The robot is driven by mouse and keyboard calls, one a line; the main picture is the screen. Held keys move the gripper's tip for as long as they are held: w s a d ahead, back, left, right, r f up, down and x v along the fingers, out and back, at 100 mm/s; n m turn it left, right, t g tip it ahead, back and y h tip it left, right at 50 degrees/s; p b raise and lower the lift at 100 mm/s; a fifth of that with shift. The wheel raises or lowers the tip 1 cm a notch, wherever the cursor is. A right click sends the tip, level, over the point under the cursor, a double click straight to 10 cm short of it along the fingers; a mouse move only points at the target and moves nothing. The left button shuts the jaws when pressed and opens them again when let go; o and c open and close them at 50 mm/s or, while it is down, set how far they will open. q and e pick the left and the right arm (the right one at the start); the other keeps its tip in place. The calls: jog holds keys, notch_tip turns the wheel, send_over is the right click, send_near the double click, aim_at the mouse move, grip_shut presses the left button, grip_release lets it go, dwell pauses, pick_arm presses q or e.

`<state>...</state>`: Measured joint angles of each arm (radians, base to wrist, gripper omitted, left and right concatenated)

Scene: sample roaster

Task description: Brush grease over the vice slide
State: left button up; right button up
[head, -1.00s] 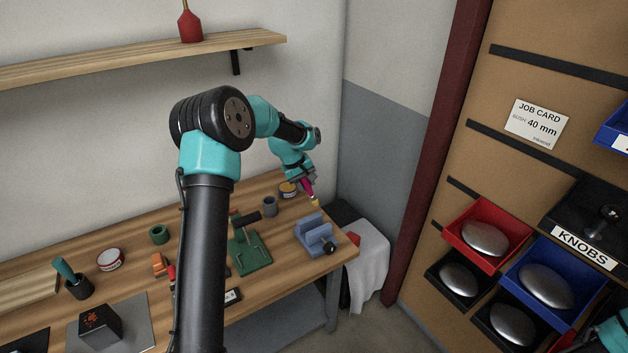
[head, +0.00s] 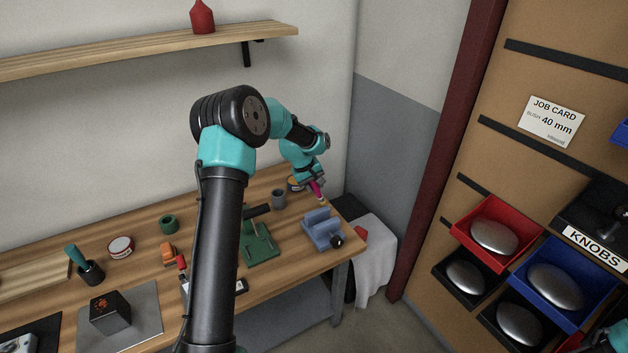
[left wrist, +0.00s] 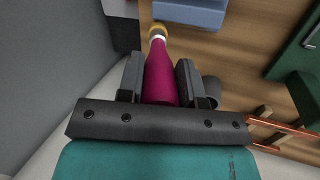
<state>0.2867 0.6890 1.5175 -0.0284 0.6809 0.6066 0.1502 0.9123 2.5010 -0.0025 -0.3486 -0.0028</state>
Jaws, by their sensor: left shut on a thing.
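The blue-grey vice (head: 320,238) stands at the right end of the wooden bench, with a dark round knob at its front. My left gripper (head: 314,185) is shut on the magenta handle of the grease brush (head: 317,190), above and behind the vice. In the left wrist view the brush (left wrist: 160,80) lies between the two dark fingers (left wrist: 160,82). Its pale collar and yellow tip point away from the gripper towards the vice (left wrist: 190,14). The tip appears just short of the vice; I cannot tell its exact height.
A grey cup (head: 279,199) and a tin (head: 295,184) stand beside the gripper. A green fixture (head: 260,246) with a dark handle is left of the vice. Bare bench lies between. A white cloth (head: 372,260) hangs beyond the bench's right end.

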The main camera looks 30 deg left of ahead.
aim_at(314, 192)
pick_arm(q)
jog(key=shift+f, duration=1.7)
dwell(0.3)
jog(key=shift+s+a+r, duration=0.1)
jog(key=shift+s+a, duration=0.25)
jog(key=shift+s, duration=0.35)
jog(key=shift+s+a, duration=0.3)
jog(key=shift+s, duration=0.45)
jog(key=shift+s+a, duration=0.35)
jog(key=shift+s, duration=0.3)
jog(key=shift+s+a, duration=0.35)
jog(key=shift+s, duration=0.25)
